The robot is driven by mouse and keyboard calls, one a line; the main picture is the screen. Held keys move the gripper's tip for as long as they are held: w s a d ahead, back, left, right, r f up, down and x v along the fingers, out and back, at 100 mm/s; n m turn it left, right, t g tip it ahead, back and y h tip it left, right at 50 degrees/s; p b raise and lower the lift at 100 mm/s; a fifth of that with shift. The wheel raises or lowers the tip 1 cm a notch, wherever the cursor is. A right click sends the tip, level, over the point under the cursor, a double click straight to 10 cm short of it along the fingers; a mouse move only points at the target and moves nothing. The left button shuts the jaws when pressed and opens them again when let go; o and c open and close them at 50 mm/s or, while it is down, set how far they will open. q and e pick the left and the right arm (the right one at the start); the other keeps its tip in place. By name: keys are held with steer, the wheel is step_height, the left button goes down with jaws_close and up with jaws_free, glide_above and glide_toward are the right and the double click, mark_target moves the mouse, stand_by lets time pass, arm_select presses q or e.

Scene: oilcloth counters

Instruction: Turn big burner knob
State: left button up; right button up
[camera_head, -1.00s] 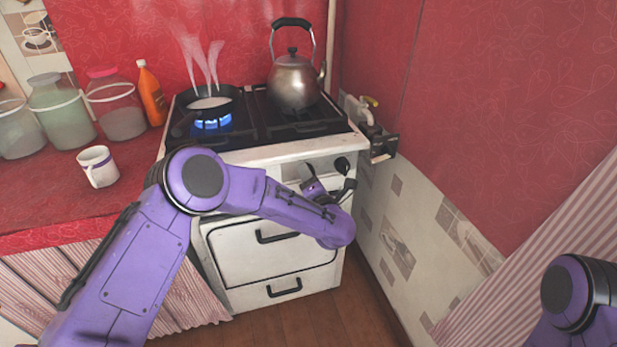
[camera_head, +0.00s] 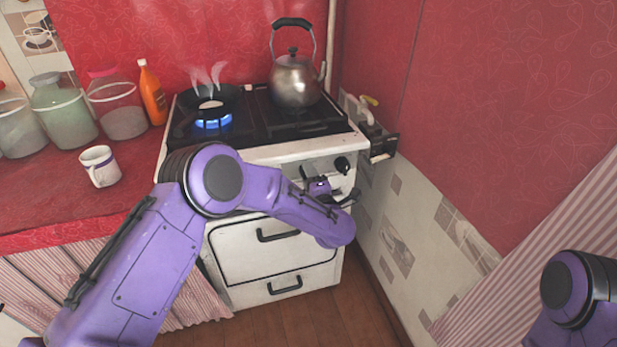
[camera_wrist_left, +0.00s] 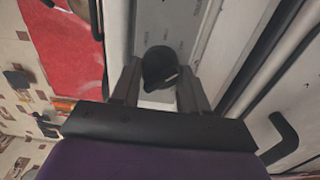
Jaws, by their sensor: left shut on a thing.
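The white stove (camera_head: 225,262) stands in the corner, with a lit blue flame (camera_head: 213,123) under the pan at its left burner. A black knob (camera_head: 342,164) shows on the front panel, just up and right of my left gripper (camera_head: 320,186). In the left wrist view a rounded black knob (camera_wrist_left: 160,66) sits between the fingers of my left gripper (camera_wrist_left: 158,88), which is shut on it. I cannot tell from the head view which knob is held, as the gripper hides part of the panel. My right arm shows at the lower right; its gripper is out of view.
A dark pan (camera_head: 207,103) steams on the left burner; a metal kettle (camera_head: 295,80) stands at the right. A mug (camera_head: 100,166), jars (camera_head: 62,115) and an orange bottle (camera_head: 152,95) stand on the red counter. A tiled wall (camera_head: 395,225) is close at the right.

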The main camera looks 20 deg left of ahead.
arm_select(q)
steer(key=o, duration=1.1)
steer(key=shift+c, duration=0.2)
